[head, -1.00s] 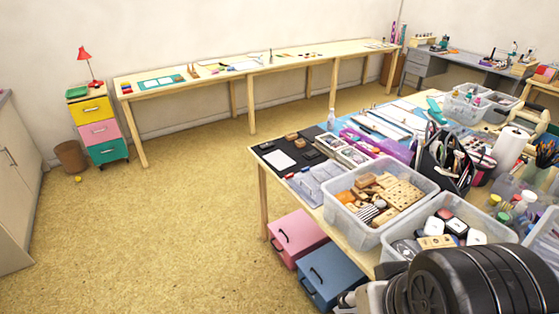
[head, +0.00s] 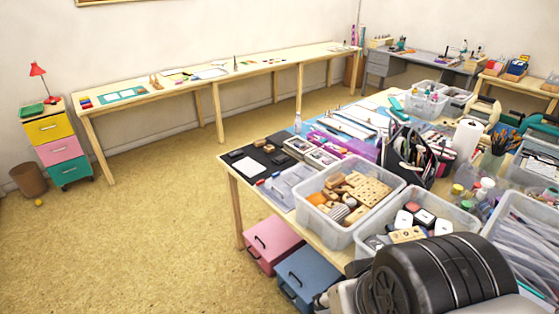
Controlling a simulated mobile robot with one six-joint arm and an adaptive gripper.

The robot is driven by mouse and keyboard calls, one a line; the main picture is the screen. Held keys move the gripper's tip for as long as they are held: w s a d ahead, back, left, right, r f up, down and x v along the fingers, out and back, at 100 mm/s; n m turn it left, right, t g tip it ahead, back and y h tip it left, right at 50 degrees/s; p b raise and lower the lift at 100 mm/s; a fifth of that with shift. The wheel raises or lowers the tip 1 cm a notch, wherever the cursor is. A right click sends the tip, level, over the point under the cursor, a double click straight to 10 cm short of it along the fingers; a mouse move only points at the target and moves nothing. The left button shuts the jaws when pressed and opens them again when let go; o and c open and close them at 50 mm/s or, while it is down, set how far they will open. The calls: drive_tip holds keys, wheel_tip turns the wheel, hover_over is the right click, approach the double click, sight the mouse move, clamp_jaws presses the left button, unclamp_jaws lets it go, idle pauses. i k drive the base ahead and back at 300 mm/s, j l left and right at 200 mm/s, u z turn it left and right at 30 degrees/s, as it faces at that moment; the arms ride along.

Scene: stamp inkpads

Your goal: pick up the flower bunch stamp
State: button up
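I cannot single out the flower bunch stamp. Wooden stamps of several shapes lie in a clear plastic bin (head: 333,236) on the near table, but their printed faces are too small to read. A few dark and wooden blocks (head: 268,148) sit on a black mat (head: 236,154) at the table's left end, also too small to identify. A second clear bin (head: 372,243) holds inkpads and a wooden block. My arm's dark link shows at the bottom right and covers part of that bin. My gripper is not in view.
The near table (head: 277,210) is crowded, with a black caddy (head: 408,160), a paper roll (head: 466,137) and bottles to the right. Pink (head: 272,243) and blue (head: 308,275) boxes stand under it. The floor to the left is open. A long table (head: 175,100) lines the wall.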

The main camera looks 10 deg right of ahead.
sight(269, 149)
drive_tip(key=i+j+z, duration=0.15)
drive_tip(key=i+j, duration=0.15)
drive_tip(key=i, duration=0.2)
drive_tip(key=i+j+z, duration=0.1)
drive_tip(key=i+j, duration=0.3)
drive_tip(key=i+j+z, duration=0.15)
drive_tip(key=i+j, duration=0.25)
drive_tip(key=i+j+z, duration=0.15)
drive_tip(key=i+j, duration=0.3)
drive_tip(key=i+j+z, duration=0.15)
drive_tip(key=i+j, duration=0.35)
drive_tip(key=i+j+z, duration=0.1)
drive_tip(key=i+j, duration=0.25)
drive_tip(key=j, duration=0.2)
drive_tip(key=i+j+z, duration=0.15)
drive_tip(key=i+j, duration=0.2)
drive_tip(key=j, duration=0.25)
